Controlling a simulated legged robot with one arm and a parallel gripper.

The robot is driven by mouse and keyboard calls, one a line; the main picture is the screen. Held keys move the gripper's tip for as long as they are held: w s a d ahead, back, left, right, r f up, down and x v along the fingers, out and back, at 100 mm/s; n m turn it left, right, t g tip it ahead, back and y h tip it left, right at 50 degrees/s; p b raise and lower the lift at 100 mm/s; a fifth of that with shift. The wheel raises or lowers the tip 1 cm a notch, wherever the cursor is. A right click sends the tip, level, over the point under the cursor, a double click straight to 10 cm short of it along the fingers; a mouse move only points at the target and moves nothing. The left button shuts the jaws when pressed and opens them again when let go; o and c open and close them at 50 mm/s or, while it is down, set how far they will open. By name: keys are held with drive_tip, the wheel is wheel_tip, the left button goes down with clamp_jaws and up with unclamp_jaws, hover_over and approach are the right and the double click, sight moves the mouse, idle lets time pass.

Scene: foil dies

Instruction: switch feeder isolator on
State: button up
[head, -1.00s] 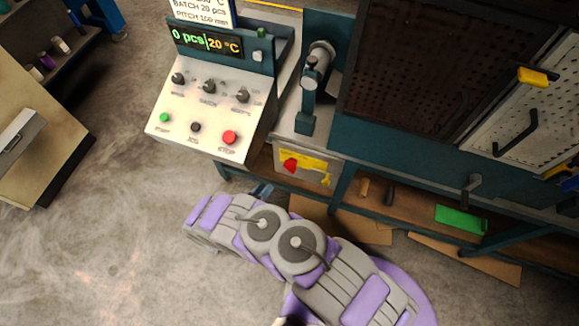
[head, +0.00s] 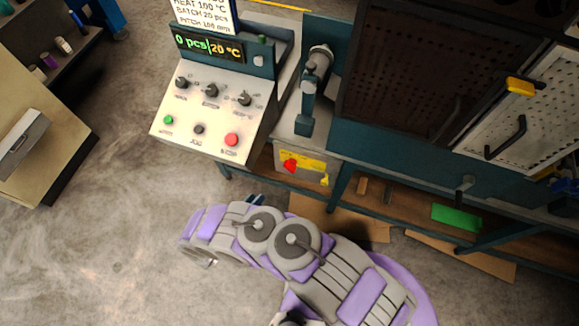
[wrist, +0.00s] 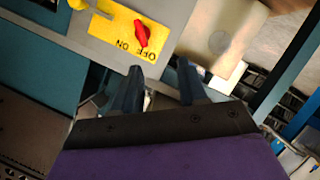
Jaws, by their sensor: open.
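The feeder isolator is a red rotary handle (head: 290,166) on a yellow plate (head: 313,163), on a grey box below the bench top. In the wrist view the red handle (wrist: 141,34) sits on the yellow plate (wrist: 112,40) with the letters ON and OFF upside down. The handle lies nearer the OFF lettering. My gripper (wrist: 160,75) is open and empty, its two dark fingers pointing at the box, with the handle just beyond the left finger's tip and not between the fingers. In the head view only a bit of my gripper (head: 256,200) shows past my arm, below the box.
Above stands a control console (head: 215,105) with knobs and green, black and red buttons. A yellow tag or padlock (head: 324,180) hangs at the plate's right. A shelf with a green block (head: 456,217) is under the bench. Open floor lies to the left.

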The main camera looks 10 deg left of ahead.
drive_tip(key=v, duration=0.3)
idle(0.4)
idle(0.5)
drive_tip(key=p+v, duration=0.1)
drive_tip(key=v, duration=1.6)
drive_tip(key=shift+s, duration=0.15)
drive_tip(key=shift+a+f, duration=0.1)
drive_tip(key=shift+a, duration=0.05)
